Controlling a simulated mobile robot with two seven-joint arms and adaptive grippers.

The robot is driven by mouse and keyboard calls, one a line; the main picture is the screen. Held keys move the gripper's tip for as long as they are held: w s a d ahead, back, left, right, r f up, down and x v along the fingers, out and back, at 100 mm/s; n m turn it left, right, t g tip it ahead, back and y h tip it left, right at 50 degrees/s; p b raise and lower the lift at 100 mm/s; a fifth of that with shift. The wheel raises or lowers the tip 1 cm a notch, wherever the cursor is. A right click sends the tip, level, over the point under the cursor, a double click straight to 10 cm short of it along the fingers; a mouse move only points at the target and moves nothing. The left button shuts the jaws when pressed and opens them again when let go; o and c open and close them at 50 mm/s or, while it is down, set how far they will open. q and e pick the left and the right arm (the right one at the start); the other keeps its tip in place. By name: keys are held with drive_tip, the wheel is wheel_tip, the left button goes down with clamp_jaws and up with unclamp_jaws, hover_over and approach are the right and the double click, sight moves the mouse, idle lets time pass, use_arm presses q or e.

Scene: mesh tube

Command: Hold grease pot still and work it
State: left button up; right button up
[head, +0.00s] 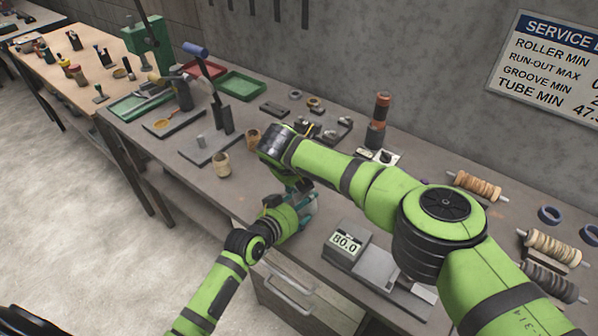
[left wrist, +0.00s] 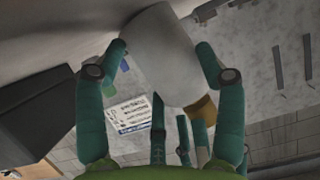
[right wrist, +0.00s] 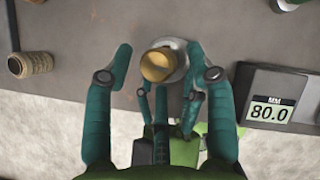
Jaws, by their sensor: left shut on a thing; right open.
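The grease pot, a pale grey cylinder (left wrist: 165,60), is between the fingers of my left gripper (left wrist: 160,48), which is shut on it. A tan round piece (right wrist: 157,64) shows at the pot's top in the right wrist view; I cannot tell if it is a lid or a separate part. My right gripper (right wrist: 158,52) is open above the pot, its fingers on either side of the tan piece and apart from it. In the head view both grippers meet near the bench's front edge, and my right arm hides the pot.
A grey gauge (head: 345,245) reading 80.0 stands close to the right of the grippers. Tan spools (head: 222,164) and a stand with an upright lever (head: 215,100) are to the left. Several wound rollers (head: 475,186) lie at the right. A concrete wall closes off the back.

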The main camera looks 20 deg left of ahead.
drive_tip(key=v, duration=1.2)
drive_tip(key=shift+d, duration=0.2)
drive_tip(key=w+d+n+g+y, duration=0.4)
drive_tip(key=w+n+g+y, duration=0.15)
drive_tip(key=n, duration=0.65)
drive_tip(key=shift+t+h, duration=0.45)
drive_tip(key=x, duration=0.9)
drive_tip(key=shift+d, duration=0.25)
drive_tip(key=shift+w+a+f, duration=0.15)
drive_tip(key=shift+a+f, duration=0.1)
drive_tip(key=shift+f, duration=0.2)
drive_tip(key=shift+x, duration=0.8)
drive_tip(key=shift+d, duration=0.1)
